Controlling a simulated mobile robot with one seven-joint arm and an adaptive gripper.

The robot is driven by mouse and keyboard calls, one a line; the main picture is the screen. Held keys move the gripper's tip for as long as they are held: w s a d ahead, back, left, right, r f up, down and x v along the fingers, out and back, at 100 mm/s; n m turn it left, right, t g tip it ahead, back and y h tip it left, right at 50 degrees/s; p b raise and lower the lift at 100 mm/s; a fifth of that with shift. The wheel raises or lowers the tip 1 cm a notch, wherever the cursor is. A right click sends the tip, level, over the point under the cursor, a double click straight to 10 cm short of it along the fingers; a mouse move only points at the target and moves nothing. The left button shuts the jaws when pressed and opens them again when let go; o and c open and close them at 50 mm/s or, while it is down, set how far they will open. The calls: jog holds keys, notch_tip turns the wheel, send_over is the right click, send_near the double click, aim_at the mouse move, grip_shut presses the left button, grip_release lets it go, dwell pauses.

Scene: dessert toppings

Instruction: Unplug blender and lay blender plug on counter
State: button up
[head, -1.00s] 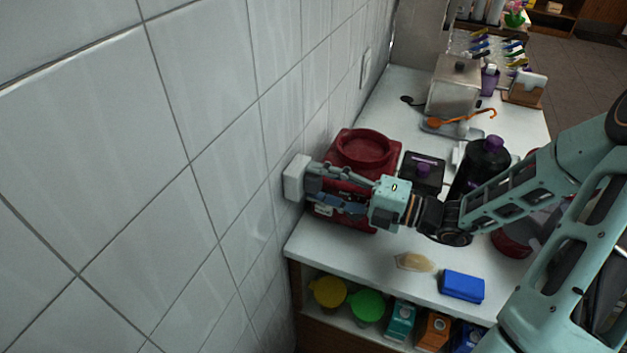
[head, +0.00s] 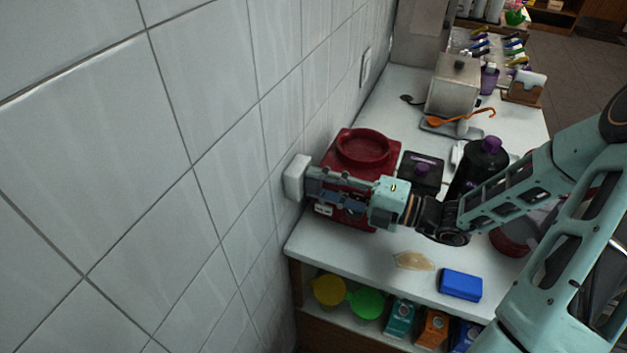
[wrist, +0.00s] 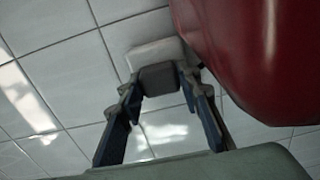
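The red blender base (head: 350,178) stands on the counter (head: 345,252) close to the tiled wall. Its red side also shows at the upper right of the wrist view (wrist: 235,45). A white outlet box (head: 294,178) is on the wall left of the blender. In the wrist view a dark grey plug (wrist: 160,78) sits against the outlet's white face (wrist: 155,53). My gripper (head: 312,184) reaches across the blender's front to the outlet. In the wrist view its fingers (wrist: 161,86) are closed against both sides of the plug. The plug is hidden in the head view.
A dark box (head: 421,171) with a purple knob and a dark bottle (head: 480,165) stand right of the blender. A blue block (head: 461,285) and a tan flat item (head: 413,261) lie near the front edge. The counter's front left is bare.

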grip_shut()
jog(key=shift+d, duration=0.15)
jog(key=shift+p+v, duration=1.3)
jog(key=shift+v, duration=1.6)
